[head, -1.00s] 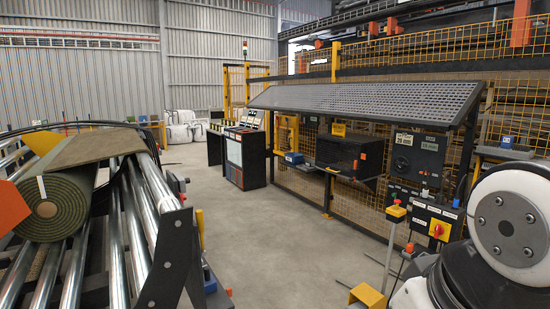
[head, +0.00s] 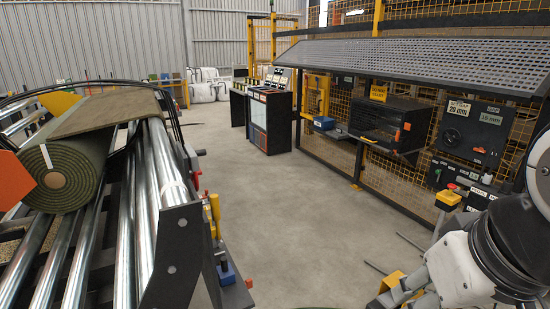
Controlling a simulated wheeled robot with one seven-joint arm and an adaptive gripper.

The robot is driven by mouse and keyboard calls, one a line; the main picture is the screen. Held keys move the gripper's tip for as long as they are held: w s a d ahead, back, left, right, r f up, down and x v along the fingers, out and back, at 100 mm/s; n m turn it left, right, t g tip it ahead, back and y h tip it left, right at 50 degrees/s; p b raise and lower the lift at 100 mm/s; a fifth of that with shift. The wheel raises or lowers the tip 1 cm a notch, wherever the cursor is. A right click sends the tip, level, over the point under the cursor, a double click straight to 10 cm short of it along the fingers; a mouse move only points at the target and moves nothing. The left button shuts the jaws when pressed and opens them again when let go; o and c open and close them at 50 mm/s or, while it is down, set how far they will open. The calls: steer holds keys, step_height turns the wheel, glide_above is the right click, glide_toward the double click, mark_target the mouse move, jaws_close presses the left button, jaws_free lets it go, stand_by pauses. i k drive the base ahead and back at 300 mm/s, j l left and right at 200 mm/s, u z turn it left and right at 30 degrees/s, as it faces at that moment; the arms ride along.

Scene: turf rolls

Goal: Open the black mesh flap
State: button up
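A black box with a dark front (head: 378,122), which looks like the mesh flap, hangs on the yellow mesh fence right of centre in the head view. Its front looks closed, though its fine mesh is too small to make out. A small orange piece (head: 397,136) sits on its right side. A yellow sign (head: 378,93) stands above its top edge. My white and black arm shows at the lower right, well in front of the box and apart from it.
A green turf roll (head: 75,165) lies on metal rollers at the left. A long perforated grey panel (head: 420,62) overhangs the box. A yellow-and-red switch box (head: 448,197) stands near my arm. The grey floor (head: 290,220) between is mostly clear.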

mark_target(404, 125)
steer(key=i, duration=0.8)
steer(key=i+z, duration=0.1)
steer(key=i, duration=0.7)
steer(key=i+j, duration=0.15)
steer(key=i, duration=1.45)
steer(key=i+j+z, duration=0.1)
steer(key=i, duration=0.7)
steer(key=i+j+z, duration=0.25)
steer(key=i, duration=0.15)
steer(key=i+j+z, duration=0.1)
steer(key=i+z, duration=0.2)
steer(key=i, duration=0.15)
steer(key=i+j+z, duration=0.25)
steer(key=i+j, duration=0.1)
steer(key=i, duration=0.05)
